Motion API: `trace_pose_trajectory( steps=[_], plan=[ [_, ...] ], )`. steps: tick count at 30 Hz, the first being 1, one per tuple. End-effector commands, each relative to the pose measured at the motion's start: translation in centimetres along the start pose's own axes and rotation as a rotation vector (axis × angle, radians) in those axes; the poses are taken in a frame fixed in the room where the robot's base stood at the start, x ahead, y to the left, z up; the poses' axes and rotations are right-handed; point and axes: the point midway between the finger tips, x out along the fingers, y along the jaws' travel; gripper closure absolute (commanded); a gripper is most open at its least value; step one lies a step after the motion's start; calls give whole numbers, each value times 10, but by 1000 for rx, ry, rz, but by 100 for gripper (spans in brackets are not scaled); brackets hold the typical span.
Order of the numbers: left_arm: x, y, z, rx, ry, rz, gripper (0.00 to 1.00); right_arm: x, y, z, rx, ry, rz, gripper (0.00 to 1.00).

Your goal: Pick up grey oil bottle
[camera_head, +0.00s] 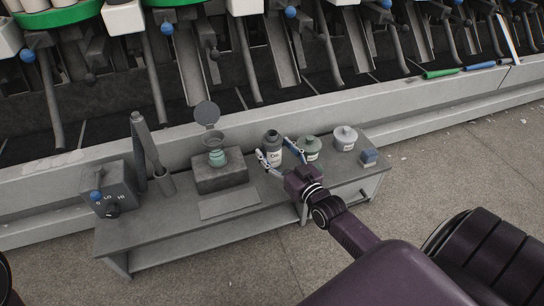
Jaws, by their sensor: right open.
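The grey oil bottle (273,142) stands upright on the grey bench (233,228), with a dark cap and a pale label. My right gripper (275,158) is open at the bottle, with one finger on its left side and the other on its right. Whether the fingers touch the bottle I cannot tell. The lower part of the bottle is partly hidden by the gripper. My left gripper is not in view.
Left are a block with a teal-based cup (217,158), a holder (165,182) and a control box (110,190). The winder's ledge runs behind.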

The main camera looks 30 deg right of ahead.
Motion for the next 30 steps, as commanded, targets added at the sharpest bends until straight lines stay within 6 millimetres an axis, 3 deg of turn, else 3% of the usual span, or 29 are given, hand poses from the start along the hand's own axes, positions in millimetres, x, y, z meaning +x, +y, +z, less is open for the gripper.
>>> trace_pose_trajectory(
  steps=[9,24,30],
  plan=[
    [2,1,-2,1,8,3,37,4,0,0,-1,-2,0,36],
    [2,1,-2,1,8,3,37,4,0,0,0,-1,0,91],
    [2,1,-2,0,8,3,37,4,0,-2,-1,2,0,91]
  ],
)
